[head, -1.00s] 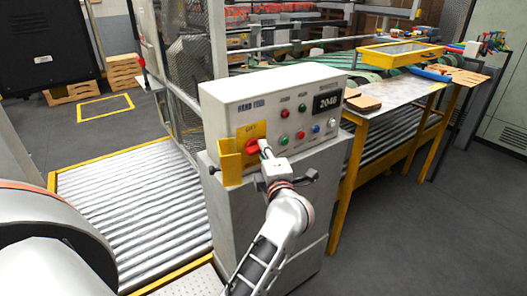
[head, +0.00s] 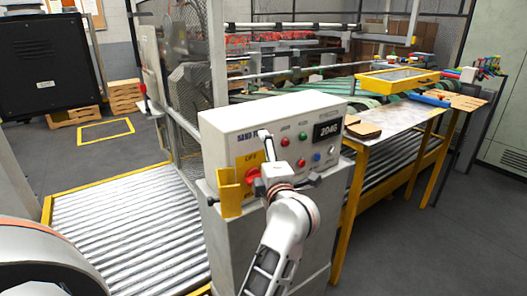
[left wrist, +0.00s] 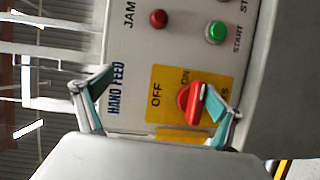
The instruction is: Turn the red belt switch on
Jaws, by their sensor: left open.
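The red belt switch (head: 253,177) sits on a yellow plate at the left of the control box's face, partly hidden by my left gripper in the head view. In the left wrist view the red knob (left wrist: 190,103) lies beside the OFF and ON marks. Its handle runs roughly upright in that picture, and I cannot tell surely which mark it points at. My left gripper (head: 268,155) is in front of the panel. In the wrist view the left gripper (left wrist: 158,88) is open; its right finger overlaps the knob's right side, and contact is unclear. My right gripper is not seen.
The white control box (head: 225,130) has several buttons and a number display (head: 327,130). A yellow guard (head: 231,193) stands at its lower left. A metal side table (head: 400,122) is on the right. A roller conveyor (head: 120,230) lies left.

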